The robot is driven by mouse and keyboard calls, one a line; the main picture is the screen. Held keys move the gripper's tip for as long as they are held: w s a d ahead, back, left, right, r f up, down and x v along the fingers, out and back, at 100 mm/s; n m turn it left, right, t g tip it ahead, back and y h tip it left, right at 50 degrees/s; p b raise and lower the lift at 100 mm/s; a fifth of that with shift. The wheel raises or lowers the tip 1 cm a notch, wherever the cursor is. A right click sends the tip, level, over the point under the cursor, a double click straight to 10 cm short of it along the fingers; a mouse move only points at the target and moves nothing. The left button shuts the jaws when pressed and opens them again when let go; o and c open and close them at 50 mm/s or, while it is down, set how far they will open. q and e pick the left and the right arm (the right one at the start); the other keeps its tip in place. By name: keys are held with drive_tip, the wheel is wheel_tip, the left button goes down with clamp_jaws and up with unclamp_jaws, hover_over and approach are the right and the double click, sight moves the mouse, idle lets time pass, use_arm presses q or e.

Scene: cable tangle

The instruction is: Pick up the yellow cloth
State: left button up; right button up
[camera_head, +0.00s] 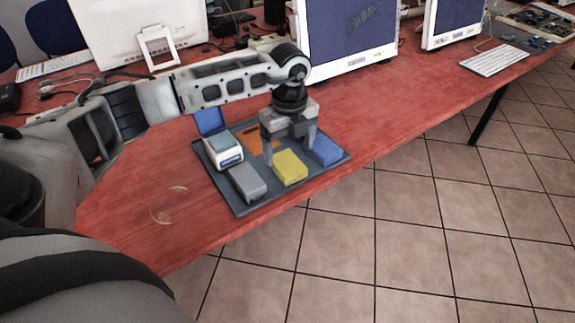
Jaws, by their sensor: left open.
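The yellow cloth (290,169) looks like a folded rectangular pad. It lies on a dark grey tray (249,206) near the front edge of the red table. My left gripper (290,157) is open, pointing down, with its fingers above and around the back part of the yellow cloth. I cannot tell whether the fingers touch it. A blue folded cloth (327,151) lies to the right of the yellow one, close to the right finger. My right gripper is not in view.
On the tray are also a grey block (247,184), a white device (224,149), a blue piece (210,121) and an orange piece (251,138). Monitors (346,35) stand behind. The red table (150,215) is clear left of the tray.

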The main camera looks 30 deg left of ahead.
sight(288, 163)
use_arm(q)
drive_tip(key=shift+s+a+f, duration=0.1)
drive_tip(key=shift+f, duration=0.9)
drive_tip(key=shift+s+a+f, duration=0.1)
drive_tip(key=shift+f, duration=0.85)
drive_tip(key=c, duration=1.1)
drive_tip(key=shift+r, duration=0.5)
wheel_tip(288, 163, up, 2)
drive_tip(key=shift+r, duration=0.2)
drive_tip(key=s+d+r, duration=0.1)
drive_tip(key=s+r, duration=0.2)
drive_tip(key=s, duration=0.1)
drive_tip(key=s+d+r, duration=0.1)
drive_tip(key=s+r, duration=0.2)
drive_tip(key=s, duration=0.2)
drive_tip(key=s+d+r, duration=0.1)
drive_tip(key=s+r, duration=0.2)
drive_tip(key=s, duration=0.1)
drive_tip(key=shift+s+d+r+b, duration=0.2)
drive_tip(key=shift+s+r+b, duration=0.1)
drive_tip(key=shift+r, duration=0.05)
